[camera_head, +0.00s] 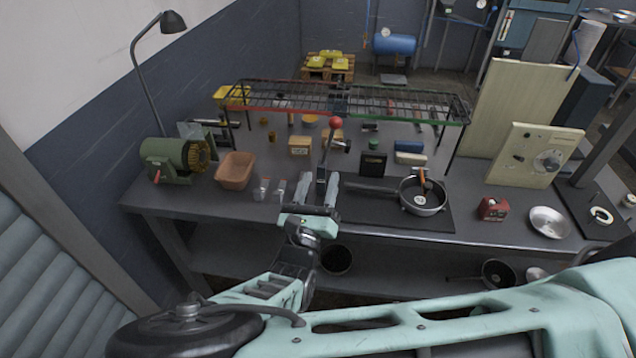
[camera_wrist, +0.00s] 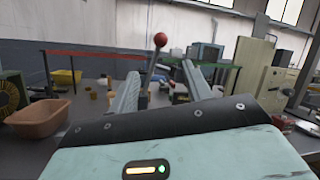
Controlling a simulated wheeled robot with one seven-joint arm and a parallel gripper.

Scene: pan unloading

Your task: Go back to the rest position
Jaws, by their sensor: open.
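My gripper (camera_head: 319,190) is open and empty, with its two grey fingers spread and pointing away from me, around the front part of the grey workbench (camera_head: 270,217). In the wrist view the fingers (camera_wrist: 160,80) reach forward with a gap between them. A lever with a red ball knob (camera_head: 336,123) shows beyond the fingers; the knob also shows in the wrist view (camera_wrist: 160,39). A metal pan (camera_head: 424,208) lies on a dark mat right of my gripper, its handle pointing left. Something orange and dark stands in the pan.
A wire rack (camera_head: 400,104) spans the back of the bench. A terracotta-coloured bin (camera_head: 236,171) and a green motor (camera_head: 170,158) stand on the left. Small glasses (camera_head: 262,188) are left of my gripper. A red timer-like box (camera_head: 493,208) and a metal plate (camera_head: 549,222) lie on the right.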

